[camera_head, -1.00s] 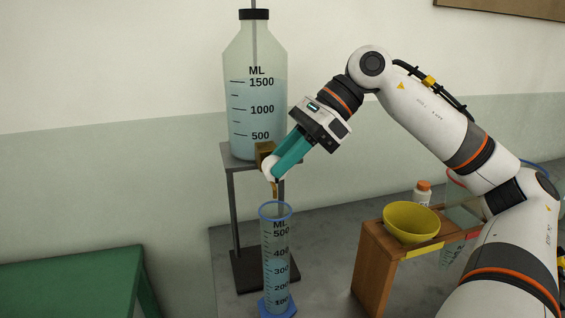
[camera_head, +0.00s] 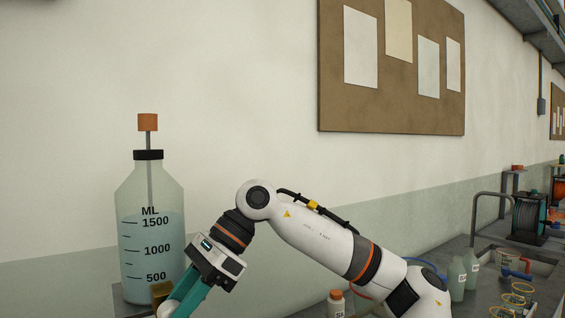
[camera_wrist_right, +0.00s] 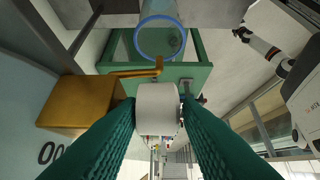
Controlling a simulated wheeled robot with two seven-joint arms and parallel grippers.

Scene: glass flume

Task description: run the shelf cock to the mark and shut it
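The shelf bottle (camera_head: 153,250) holds bluish liquid to about its 1500 line at the left of the head view. Its brass cock body (camera_wrist_right: 75,103) and thin bent brass spout (camera_wrist_right: 135,74) show in the wrist view. The spout's tip overlaps the blue-rimmed mouth of the glass cylinder (camera_wrist_right: 160,40). The cylinder is out of the head view, and I cannot read its level or see any stream. My right gripper (camera_wrist_right: 157,108) has its teal fingers on both sides of the cock's pale handle (camera_wrist_right: 157,92), closed on it. My left gripper is not in view.
A white-labelled bottle with an orange cap (camera_head: 336,303) stands at the bottom, beside my right arm. A cork board (camera_head: 390,112) hangs on the wall. Bottles, a sink and coloured rings stand on the bench at right. A green stand (camera_wrist_right: 205,50) shows in the wrist view.

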